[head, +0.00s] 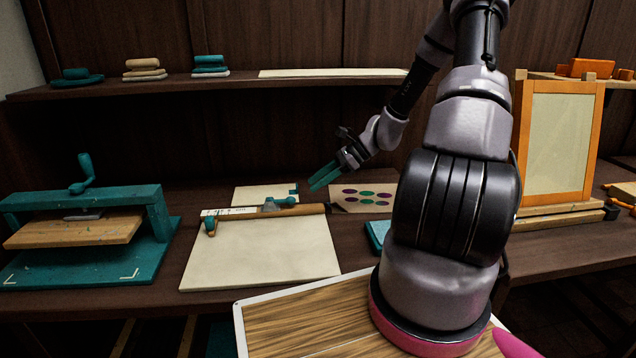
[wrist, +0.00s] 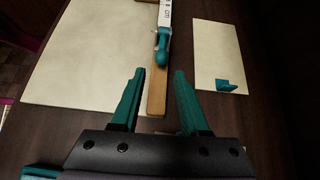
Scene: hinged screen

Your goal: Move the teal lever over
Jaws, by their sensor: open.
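A teal lever (head: 285,201) with a rounded end sits on a grey mount at a wooden bar (head: 305,209) across the top of a cream board (head: 262,255). In the wrist view the teal lever (wrist: 161,50) lies along the bar (wrist: 157,90), just beyond my fingertips and between their lines. My gripper (head: 314,182) has teal fingers and hangs above and to the right of the lever. In the wrist view my gripper (wrist: 159,72) is open and empty, its fingers to either side of the bar. No contact with the lever shows.
A teal press with a crank (head: 82,175) stands at the left. A small sheet with a teal corner piece (wrist: 230,86) lies behind the bar. An orange-framed screen (head: 558,140) stands at the right. A shelf (head: 210,84) runs above.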

